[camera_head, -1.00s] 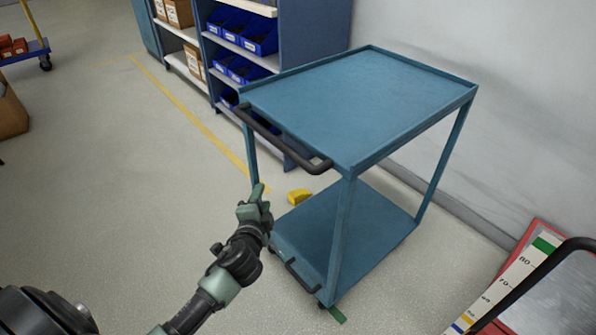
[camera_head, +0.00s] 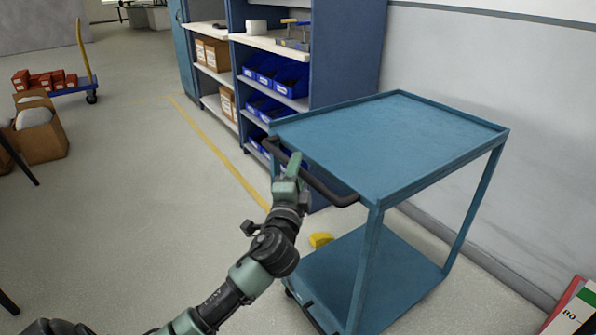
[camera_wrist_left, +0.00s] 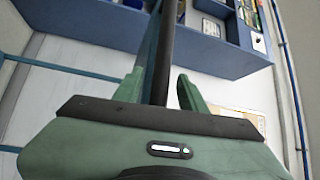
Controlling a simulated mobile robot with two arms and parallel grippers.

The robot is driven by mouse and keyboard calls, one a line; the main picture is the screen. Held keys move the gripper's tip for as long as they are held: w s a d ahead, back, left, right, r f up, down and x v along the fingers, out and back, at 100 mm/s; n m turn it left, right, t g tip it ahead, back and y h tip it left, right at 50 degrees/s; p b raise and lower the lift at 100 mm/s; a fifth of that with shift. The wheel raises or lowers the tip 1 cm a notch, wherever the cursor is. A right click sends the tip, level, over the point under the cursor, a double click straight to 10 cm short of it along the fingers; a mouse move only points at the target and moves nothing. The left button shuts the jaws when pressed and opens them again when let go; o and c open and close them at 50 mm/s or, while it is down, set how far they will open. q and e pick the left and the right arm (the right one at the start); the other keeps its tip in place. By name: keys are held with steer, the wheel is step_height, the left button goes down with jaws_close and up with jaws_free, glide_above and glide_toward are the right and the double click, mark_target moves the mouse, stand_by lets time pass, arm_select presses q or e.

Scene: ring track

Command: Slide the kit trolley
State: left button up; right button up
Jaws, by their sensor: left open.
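The kit trolley (camera_head: 395,145) is a blue two-level cart with an empty top and an empty lower shelf. Its black handle bar (camera_head: 330,193) runs along the side facing me. My left gripper (camera_head: 291,165) is at the handle, near the bar's far left part. In the left wrist view my left gripper (camera_wrist_left: 160,95) is open, and the dark handle bar (camera_wrist_left: 165,50) runs between its two green fingers. I cannot tell whether either finger touches the bar. My right gripper is in neither view.
A yellow wedge (camera_head: 320,240) lies on the floor beside the trolley. A shelf unit with blue bins (camera_head: 275,75) stands behind it, and a white wall (camera_head: 470,60) runs along the right. A cardboard box (camera_head: 42,135) stands at left. The floor at left centre is open.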

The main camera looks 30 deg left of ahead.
arm_select(q)
steer(key=shift+w, duration=0.1)
jaws_close()
stand_by(1.4)
